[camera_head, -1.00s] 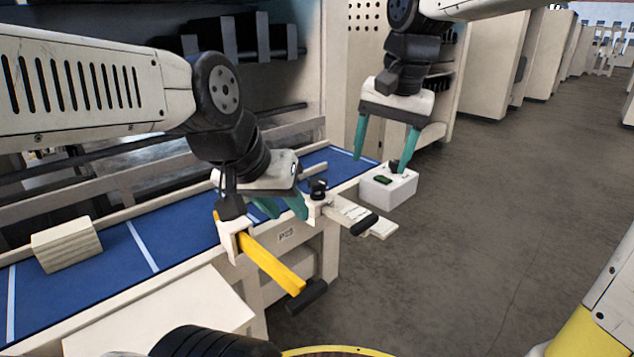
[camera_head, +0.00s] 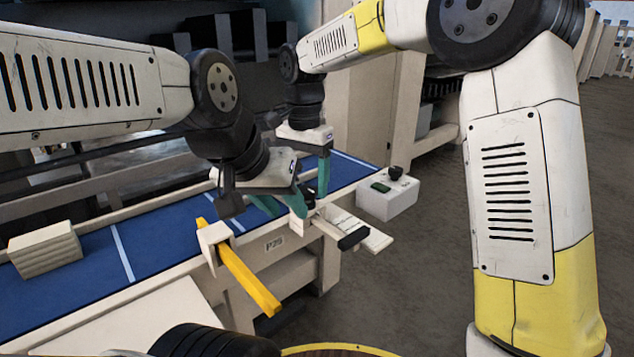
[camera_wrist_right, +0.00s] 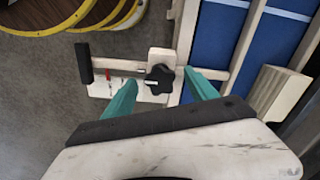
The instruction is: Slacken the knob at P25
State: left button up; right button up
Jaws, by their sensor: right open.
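The black star-shaped knob (camera_wrist_right: 158,79) sits on a pale bracket (camera_wrist_right: 156,58), in the right wrist view between and just beyond my right fingertips. A white mark shows on its left side. My right gripper (camera_wrist_right: 161,92) is open, with a teal finger on either side and a gap around the knob. The label P25 (camera_head: 275,244) is on the pale rail below. My left gripper (camera_head: 282,206) hangs left of the knob with its teal fingers apart; I see nothing between them.
A plate with a black handle (camera_head: 354,239) juts from the rail. A yellow bar (camera_head: 248,280) sticks out through a pale holder (camera_head: 211,237). A wooden block (camera_head: 45,250) lies on the blue belt (camera_head: 180,232). A white box (camera_head: 388,202) stands right of the rail.

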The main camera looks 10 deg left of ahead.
jog(key=shift+f, duration=0.55)
jog(key=c, duration=1.4)
